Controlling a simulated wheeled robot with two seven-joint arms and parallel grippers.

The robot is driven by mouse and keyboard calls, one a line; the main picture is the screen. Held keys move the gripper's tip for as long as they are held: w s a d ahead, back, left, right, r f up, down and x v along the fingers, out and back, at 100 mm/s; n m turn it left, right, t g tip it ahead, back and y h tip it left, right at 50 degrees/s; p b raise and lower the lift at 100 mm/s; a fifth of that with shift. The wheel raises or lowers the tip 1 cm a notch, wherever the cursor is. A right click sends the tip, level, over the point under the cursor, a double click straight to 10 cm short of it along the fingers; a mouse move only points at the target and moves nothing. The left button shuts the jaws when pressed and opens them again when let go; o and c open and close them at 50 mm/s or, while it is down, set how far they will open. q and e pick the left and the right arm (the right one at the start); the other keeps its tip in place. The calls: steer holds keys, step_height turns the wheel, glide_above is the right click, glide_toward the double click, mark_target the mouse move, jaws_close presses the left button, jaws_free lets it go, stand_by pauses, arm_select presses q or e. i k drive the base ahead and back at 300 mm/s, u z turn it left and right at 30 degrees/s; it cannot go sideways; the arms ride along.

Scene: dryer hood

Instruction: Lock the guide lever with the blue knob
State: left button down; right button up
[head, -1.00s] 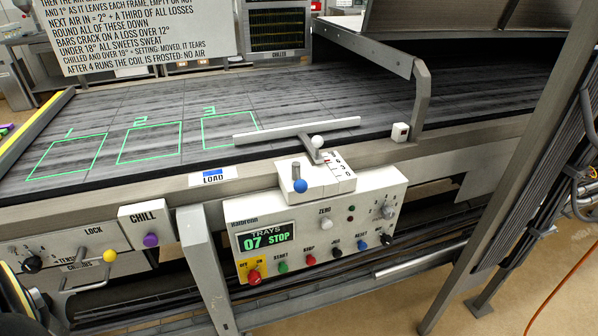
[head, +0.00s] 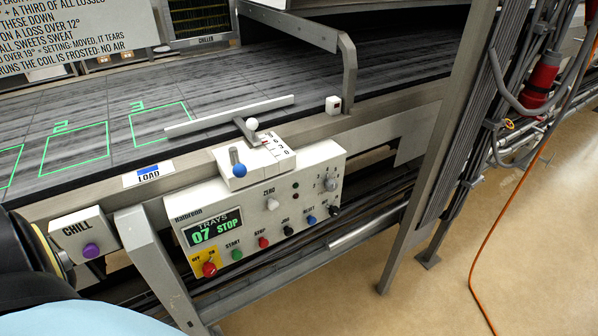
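The blue knob (head: 239,171) sits at the lower end of a short grey lever on the white block above the control panel (head: 262,212). The guide lever is a grey arm with a white ball knob (head: 252,124), beside a numbered scale (head: 277,147). It joins a long pale guide bar (head: 230,115) lying across the conveyor belt. No gripper touches the blue knob or the guide lever. A dark rounded part of my arm shows at the left edge. Neither of my grippers' fingers can be seen.
The panel display (head: 215,228) reads TRAYS 07 STOP, with several coloured buttons below. A CHILL box with a purple knob (head: 91,250) stands at left. A grey upright post (head: 432,150) and an orange hose (head: 480,260) are at right. Floor is open at lower right.

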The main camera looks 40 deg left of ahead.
mark_target(239, 171)
steer(key=z, duration=0.4)
steer(key=i, duration=0.2)
steer(key=u, duration=1.5)
